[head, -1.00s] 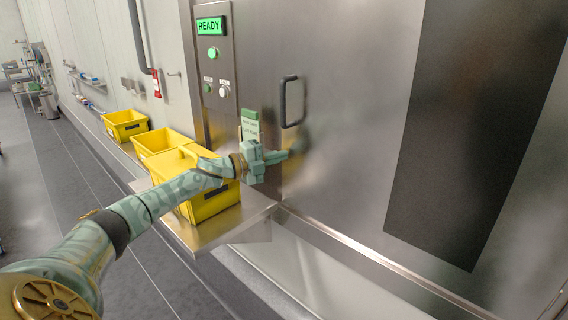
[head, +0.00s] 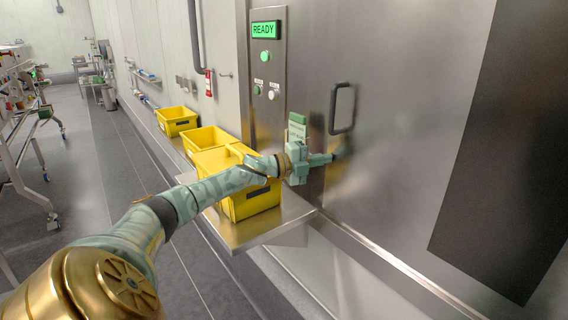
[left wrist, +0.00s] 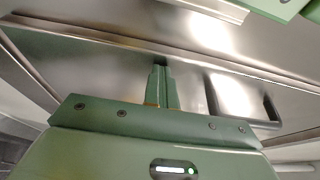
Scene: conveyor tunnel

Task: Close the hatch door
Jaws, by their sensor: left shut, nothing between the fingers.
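The hatch door (head: 395,130) is a large brushed-metal panel with a dark rectangular patch (head: 505,150) on its right. A dark loop handle (head: 342,108) is fixed near its left edge; it also shows in the left wrist view (left wrist: 268,108). The door looks flush with the frame beside the control panel. My left gripper (head: 338,155) is shut and empty, just below the handle, pointing at the door. In the left wrist view its closed fingers (left wrist: 160,82) are at or very near the metal surface; I cannot tell whether they touch. My right gripper is not in view.
A control panel (head: 267,75) with a lit green READY sign (head: 265,30) stands left of the door. A cart (head: 25,130) stands far left; the grey floor between is clear.

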